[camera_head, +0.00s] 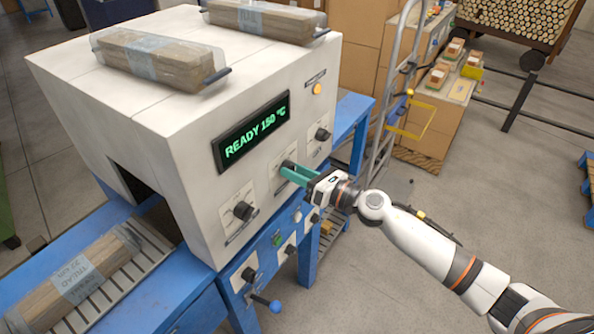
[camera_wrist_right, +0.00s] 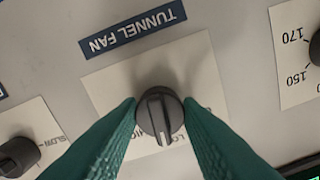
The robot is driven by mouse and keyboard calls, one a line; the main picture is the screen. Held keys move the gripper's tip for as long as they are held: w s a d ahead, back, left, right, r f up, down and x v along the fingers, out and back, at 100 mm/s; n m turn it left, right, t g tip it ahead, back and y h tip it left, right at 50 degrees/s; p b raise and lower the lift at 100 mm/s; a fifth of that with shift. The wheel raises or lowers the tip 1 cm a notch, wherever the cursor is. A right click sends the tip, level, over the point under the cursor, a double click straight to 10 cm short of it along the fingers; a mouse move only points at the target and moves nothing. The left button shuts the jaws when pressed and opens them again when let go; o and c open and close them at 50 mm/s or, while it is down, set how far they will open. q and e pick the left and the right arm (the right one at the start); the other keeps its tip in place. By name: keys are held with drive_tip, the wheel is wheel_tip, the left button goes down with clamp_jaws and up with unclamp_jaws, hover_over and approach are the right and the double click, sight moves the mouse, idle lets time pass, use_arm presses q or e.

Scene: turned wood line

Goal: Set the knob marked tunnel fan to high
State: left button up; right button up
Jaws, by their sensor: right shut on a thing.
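The tunnel fan knob (camera_wrist_right: 159,113) is dark and round, with a pale pointer line. In the right wrist view, the upside-down label TUNNEL FAN (camera_wrist_right: 133,29) is above it on the pale panel. The pointer line faces the bottom of that picture, a little right. Partly hidden scale words show beside the knob, with LO readable at right. My right gripper (camera_wrist_right: 160,115) has its green fingers shut on the knob's two sides. In the head view, the right gripper (camera_head: 288,171) reaches the machine's front panel and hides most of this knob. My left gripper is not in view.
The white machine (camera_head: 190,150) has a green READY 150 °C display (camera_head: 252,132). Neighbouring knobs sit at lower left (camera_head: 242,210) and upper right (camera_head: 322,134). Wrapped wood bundles (camera_head: 160,60) lie on top. A hand truck (camera_head: 390,100) and cartons stand behind; floor at right is clear.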

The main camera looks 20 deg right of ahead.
drive_tip(key=m+p, duration=0.4)
drive_tip(key=m, duration=0.6)
drive_tip(key=shift+m, duration=0.4)
idle(0.4)
drive_tip(key=o, duration=1)
drive_tip(key=shift+b+v, duration=1.9)
drive_tip(key=shift+v, duration=4.15)
